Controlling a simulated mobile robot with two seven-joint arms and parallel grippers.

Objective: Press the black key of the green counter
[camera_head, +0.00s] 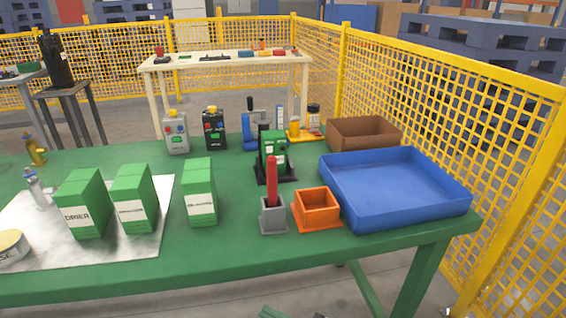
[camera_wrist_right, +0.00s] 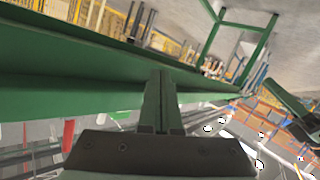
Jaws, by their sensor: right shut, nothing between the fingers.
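The green counter (camera_head: 273,146) stands on a black base on the green table, behind a red stick in a grey holder. It has a pale display or label on its front. Its black key is too small to make out clearly. My right gripper (camera_head: 272,312) shows only as a small bit at the bottom edge of the head view, in front of and below the table edge, far from the counter. In the right wrist view its fingers (camera_wrist_right: 160,100) are together with nothing between them. The counter cannot be made out there. My left gripper is not in view.
The red stick (camera_head: 272,180) in its grey holder (camera_head: 273,216) and an orange bin (camera_head: 317,209) stand in front of the counter. A blue tray (camera_head: 400,215) is to the right, with a brown box (camera_head: 363,134) behind. Green boxes (camera_head: 199,192) stand left. The table's front edge (camera_head: 190,277) lies near my gripper.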

